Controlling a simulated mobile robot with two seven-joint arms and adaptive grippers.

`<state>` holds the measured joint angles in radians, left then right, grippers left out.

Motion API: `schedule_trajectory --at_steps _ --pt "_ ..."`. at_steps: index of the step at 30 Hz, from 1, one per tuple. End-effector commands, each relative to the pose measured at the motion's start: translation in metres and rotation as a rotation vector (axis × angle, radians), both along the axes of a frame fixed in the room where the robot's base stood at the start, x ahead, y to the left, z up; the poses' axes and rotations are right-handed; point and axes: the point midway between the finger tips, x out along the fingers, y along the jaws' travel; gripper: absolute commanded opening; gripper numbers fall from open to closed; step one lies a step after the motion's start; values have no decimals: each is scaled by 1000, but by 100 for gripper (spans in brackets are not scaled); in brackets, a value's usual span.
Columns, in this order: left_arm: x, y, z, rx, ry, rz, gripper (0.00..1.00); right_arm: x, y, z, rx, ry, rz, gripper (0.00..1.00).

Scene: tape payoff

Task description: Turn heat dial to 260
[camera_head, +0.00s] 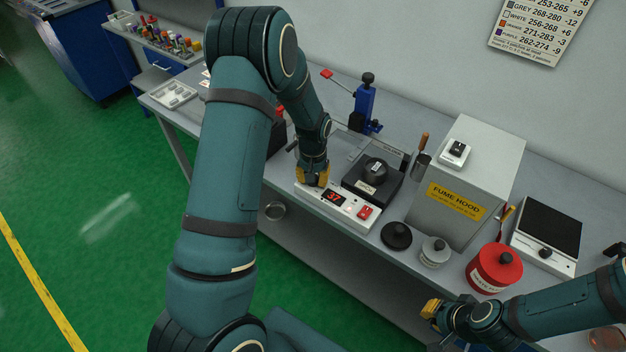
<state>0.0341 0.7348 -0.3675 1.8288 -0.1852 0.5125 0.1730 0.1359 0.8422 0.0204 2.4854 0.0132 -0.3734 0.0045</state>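A white control box (345,207) sits at the front edge of the bench, with a red display (332,196) reading 37 and a red switch (365,212). My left gripper (313,180) points down at the left end of this box, its yellow fingers over the panel. No heat dial shows on the visible part of the panel; the gripper covers the left end. I cannot tell whether the fingers touch or grip anything. My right gripper (432,309) is low at the front right, away from the box, with nothing visible in it.
Behind the box is a black unit (375,178) with a round dark knobbed piece on top. To the right are a fume hood (466,180), a black lidded disc (396,236), a metal weight (434,252) and a red canister (494,269). A blue stand (366,104) is behind.

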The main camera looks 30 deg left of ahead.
Motion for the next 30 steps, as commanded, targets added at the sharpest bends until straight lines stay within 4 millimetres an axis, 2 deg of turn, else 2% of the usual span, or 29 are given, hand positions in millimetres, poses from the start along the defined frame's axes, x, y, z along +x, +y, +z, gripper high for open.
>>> schedule_trajectory --at_steps 15,30 --pt "-2 0 -2 -1 5 -422 0 0 1 -16 -3 1 0 0" --pt "-2 0 -2 -2 5 -567 0 1 1 -20 -4 0 0 0"
